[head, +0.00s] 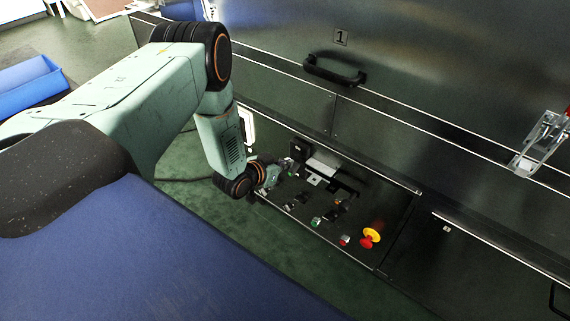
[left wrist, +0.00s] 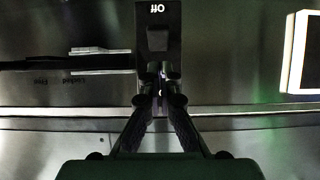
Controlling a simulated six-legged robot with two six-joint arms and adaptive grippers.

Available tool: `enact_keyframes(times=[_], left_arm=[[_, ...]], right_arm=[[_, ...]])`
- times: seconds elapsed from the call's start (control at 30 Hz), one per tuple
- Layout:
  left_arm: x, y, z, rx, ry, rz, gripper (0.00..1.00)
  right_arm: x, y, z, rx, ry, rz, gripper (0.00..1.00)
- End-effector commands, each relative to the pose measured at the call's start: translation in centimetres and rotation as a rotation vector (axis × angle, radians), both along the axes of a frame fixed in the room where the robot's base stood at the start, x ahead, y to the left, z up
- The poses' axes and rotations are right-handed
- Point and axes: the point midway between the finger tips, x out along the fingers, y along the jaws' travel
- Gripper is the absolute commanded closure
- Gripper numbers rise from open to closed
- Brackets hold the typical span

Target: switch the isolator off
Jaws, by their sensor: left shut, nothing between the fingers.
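The isolator is a black block with a raised black part on its face, at the upper left of the control panel in the head view (head: 299,148). In the left wrist view the isolator (left wrist: 158,40) stands upright at top centre, and a white "Off" label reads upside down on it. My left gripper (head: 287,163) is at the panel's left end, by the isolator. In the left wrist view its fingers (left wrist: 160,98) are shut and empty, with the tips overlapping the isolator's lower end. I cannot tell whether they touch it. My right gripper is not in view.
The control panel (head: 395,210) also carries a red knob on yellow (head: 370,238), a red button (head: 344,241) and a green button (head: 316,222). A black door handle (head: 335,70) sticks out above. A metal latch (head: 540,145) is at right. A blue crate (head: 28,85) stands far left.

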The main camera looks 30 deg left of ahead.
Motion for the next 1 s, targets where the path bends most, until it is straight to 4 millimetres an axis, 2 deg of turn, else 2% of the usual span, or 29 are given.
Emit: enact_keyframes(times=[0.1,0.53,0.67,1.0], left_arm=[[0.0,0.0,0.6,0.000,0.000,0.000,1.00],[-0.5,0.1,0.7,0.000,0.001,0.001,1.00],[-1.8,0.3,1.5,-0.002,0.002,0.005,1.00],[-6.9,0.7,4.3,-0.005,0.000,0.006,1.00]], right_arm=[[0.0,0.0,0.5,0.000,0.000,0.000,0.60],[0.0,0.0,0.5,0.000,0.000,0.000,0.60],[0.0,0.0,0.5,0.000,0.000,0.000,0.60],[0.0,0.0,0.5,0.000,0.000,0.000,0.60]])
